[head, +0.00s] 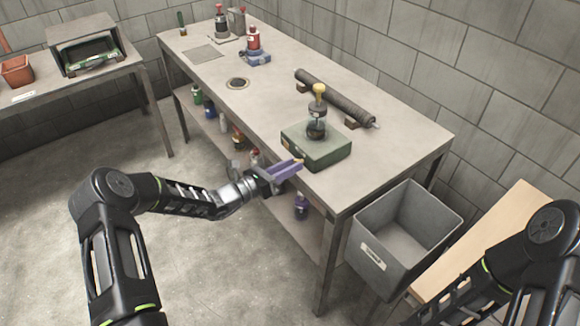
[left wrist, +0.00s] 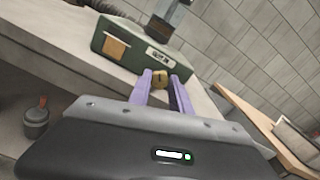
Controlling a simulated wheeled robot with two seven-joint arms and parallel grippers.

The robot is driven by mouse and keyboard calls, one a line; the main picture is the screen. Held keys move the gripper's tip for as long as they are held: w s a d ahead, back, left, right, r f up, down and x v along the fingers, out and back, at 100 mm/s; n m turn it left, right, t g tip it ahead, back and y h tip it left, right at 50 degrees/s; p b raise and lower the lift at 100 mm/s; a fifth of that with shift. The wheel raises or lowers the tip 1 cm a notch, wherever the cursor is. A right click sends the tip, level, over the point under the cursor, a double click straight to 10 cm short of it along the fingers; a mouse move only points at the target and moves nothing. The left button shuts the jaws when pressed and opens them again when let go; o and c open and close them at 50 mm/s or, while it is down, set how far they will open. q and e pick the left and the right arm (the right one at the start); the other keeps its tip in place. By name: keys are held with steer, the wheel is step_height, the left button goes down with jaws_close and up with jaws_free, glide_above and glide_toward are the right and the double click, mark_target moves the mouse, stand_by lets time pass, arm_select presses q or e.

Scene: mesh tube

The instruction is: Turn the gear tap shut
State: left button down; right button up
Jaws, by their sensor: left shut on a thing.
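A green box (head: 316,148) stands near the front edge of the long table, with a dark glass vessel (head: 317,124) topped by a yellow piece on it. In the left wrist view, a small brass gear tap (left wrist: 160,75) is at the lower front of the green box (left wrist: 135,52), below its white label. My left gripper (head: 290,168) reaches the box's front from the left; in the wrist view its purple fingers (left wrist: 160,82) are shut on the tap, one on each side. The fingers partly hide the tap. My right gripper is out of view.
A dark mesh tube (head: 335,95) lies on supports behind the box. A grey bin (head: 405,235) stands right of the long table (head: 405,140), beside a wooden surface (head: 490,240). Several bottles sit on the shelf below.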

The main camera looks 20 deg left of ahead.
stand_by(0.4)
arm_select(q)
steer(key=shift+s+f+m+b, duration=0.1)
steer(key=shift+m+b, duration=2.3)
steer(key=shift+m, duration=0.9)
steer(key=c, duration=1.5)
jaws_free()
steer(key=shift+o, duration=0.2)
steer(key=v, duration=0.7)
steer(key=shift+s+a+b, duration=0.25)
steer(key=shift+s+b, duration=0.05)
steer(key=shift+b, duration=0.05)
